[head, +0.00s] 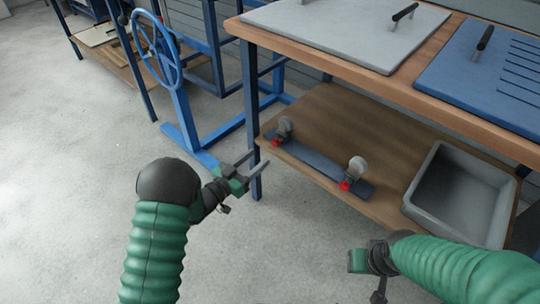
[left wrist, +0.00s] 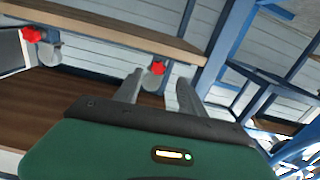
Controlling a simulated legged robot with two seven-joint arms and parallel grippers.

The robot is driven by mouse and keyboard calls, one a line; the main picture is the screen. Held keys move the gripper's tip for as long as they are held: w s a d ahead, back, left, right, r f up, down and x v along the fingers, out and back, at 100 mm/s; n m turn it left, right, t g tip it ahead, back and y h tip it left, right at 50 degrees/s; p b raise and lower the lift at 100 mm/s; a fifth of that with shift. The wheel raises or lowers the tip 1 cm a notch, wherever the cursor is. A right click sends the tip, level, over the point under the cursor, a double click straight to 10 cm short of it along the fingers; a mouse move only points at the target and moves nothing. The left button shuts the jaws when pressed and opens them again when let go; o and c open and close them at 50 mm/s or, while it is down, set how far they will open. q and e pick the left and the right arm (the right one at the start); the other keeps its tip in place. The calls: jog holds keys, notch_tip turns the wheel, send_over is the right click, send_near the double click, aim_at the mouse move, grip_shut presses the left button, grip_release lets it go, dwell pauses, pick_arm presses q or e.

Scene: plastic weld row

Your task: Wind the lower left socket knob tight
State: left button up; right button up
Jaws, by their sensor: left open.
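The lower left socket knob (head: 277,142) is small and red, on a pale round socket (head: 285,124) at the left end of a blue-grey bar (head: 312,166) on the lower shelf. My left gripper (head: 258,163) is open and empty, just left of and in front of this knob, at the shelf's left end. In the left wrist view the red knob (left wrist: 158,68) appears between the fingertips of my left gripper (left wrist: 159,79), seemingly beyond them. My right gripper (head: 372,264) is low at the right; its jaws are not clear.
A second red knob (head: 345,186) is at the bar's right end. A grey bin (head: 413,208) stands to its right on the shelf (head: 330,110). A blue table leg (head: 250,110) is close to my left gripper. The wooden tabletop (head: 330,66) overhangs the shelf behind.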

pick_arm(q)
jog(key=b+x, duration=0.3)
jog(key=x, duration=0.4)
pick_arm(e)
jog(key=x, duration=0.2)
jog(key=s+x, duration=0.1)
jog(key=x, duration=0.1)
jog(key=shift+f, duration=0.15)
pick_arm(q)
jog(key=shift+d+r, duration=0.1)
jog(key=shift+d, duration=0.05)
jog(key=shift+c, duration=0.3)
grip_shut()
pick_arm(e)
jog(key=shift+d, duration=0.1)
